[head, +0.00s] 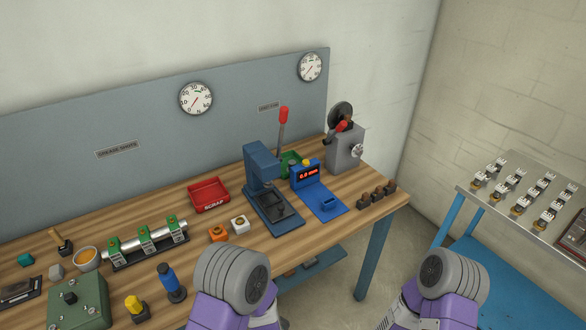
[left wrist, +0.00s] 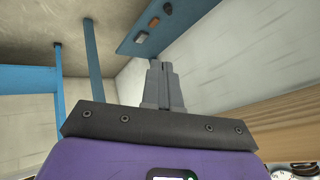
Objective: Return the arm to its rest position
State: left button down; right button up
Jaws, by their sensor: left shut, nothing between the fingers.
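My left gripper (left wrist: 162,68) shows in the left wrist view with its two grey fingers together and nothing between them. It points into open space, apart from the bench and the blue shelf. In the head view my two purple and grey arms come up from the bottom edge, in front of the workbench (head: 330,222). Their gripper fingers are out of sight there. My right gripper is not visible in either view.
The bench holds a blue press (head: 262,168), a red scrap tray (head: 209,194), a blue display stand (head: 318,188) and a green box (head: 82,306). A blue lower shelf (head: 325,263) sits under it. A metal-topped table (head: 479,193) stands right, beyond a floor gap.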

pick_arm(q)
jog(key=s+a+f+n+g+h, duration=0.2)
jog(key=s+f+n+g, duration=0.1)
jog(key=s, duration=0.3)
jog(key=s+a+f+n+g+h, duration=0.2)
jog(key=s+f+n+g, duration=0.1)
jog(key=s+n, duration=0.3)
jog(key=shift+s+a+g+h, duration=0.4)
jog(key=shift+s+g, duration=0.2)
jog(key=shift+s, duration=0.2)
